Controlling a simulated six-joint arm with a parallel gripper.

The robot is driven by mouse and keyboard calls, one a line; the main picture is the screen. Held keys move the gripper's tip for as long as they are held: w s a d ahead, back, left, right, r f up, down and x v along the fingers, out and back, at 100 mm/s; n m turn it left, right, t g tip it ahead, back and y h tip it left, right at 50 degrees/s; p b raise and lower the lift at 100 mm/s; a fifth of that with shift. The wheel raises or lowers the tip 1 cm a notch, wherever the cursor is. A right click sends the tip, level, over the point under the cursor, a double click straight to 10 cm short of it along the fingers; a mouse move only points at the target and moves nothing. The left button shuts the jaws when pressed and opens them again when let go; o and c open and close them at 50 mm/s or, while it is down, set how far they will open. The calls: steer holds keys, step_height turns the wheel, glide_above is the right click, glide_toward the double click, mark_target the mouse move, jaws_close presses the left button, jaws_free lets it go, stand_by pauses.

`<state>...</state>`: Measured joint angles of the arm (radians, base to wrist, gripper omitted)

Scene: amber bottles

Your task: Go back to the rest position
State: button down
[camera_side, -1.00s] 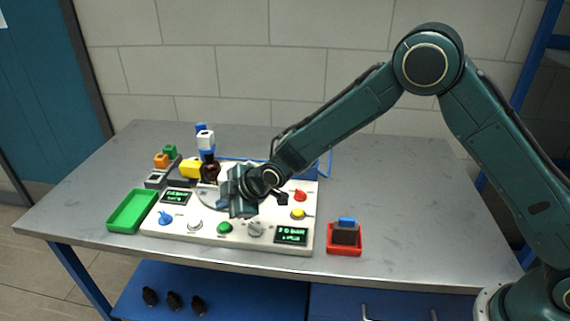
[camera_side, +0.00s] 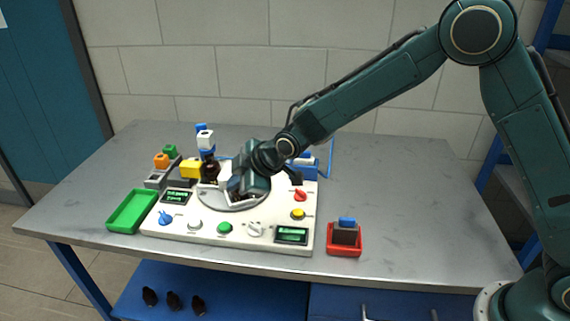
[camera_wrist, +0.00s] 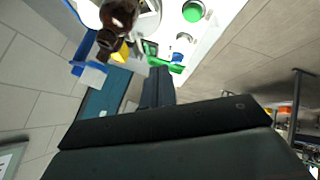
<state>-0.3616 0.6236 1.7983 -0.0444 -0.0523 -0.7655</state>
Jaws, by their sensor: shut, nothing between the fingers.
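My gripper (camera_side: 238,194) is above the round plate (camera_side: 228,207) of the white control panel (camera_side: 200,236) in the side view. Its fingers are partly hidden by the wrist, and it appears shut with nothing held. In the wrist view, the dark closed fingers (camera_wrist: 158,85) point up the picture. An amber bottle (camera_side: 209,171) stands upright left of my gripper, below a white-and-blue piece (camera_side: 205,142). An amber bottle (camera_wrist: 118,14) also shows at the top of the wrist view, apart from the fingers.
A green tray (camera_side: 131,212) lies left of the panel. A red tray (camera_side: 344,250) with a dark block stands to its right. Orange, green and yellow (camera_side: 190,168) blocks stand behind left. The table's right side (camera_side: 410,210) is clear. Several dark items lie on the lower shelf.

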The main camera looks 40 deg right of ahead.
steer(key=s+d+r+m+h, duration=0.2)
steer(key=s+d+r+m, duration=0.4)
steer(key=s+d+r, duration=0.95)
steer(key=s+d+m+g, duration=0.1)
steer(key=s+d+m, duration=0.2)
steer(key=s, duration=0.8)
steer(key=s+d+m+g+h, duration=0.1)
steer(key=s+d+m, duration=0.3)
steer(key=s, duration=0.8)
steer(key=shift+r+h, duration=0.3)
steer(key=shift+r, duration=0.1)
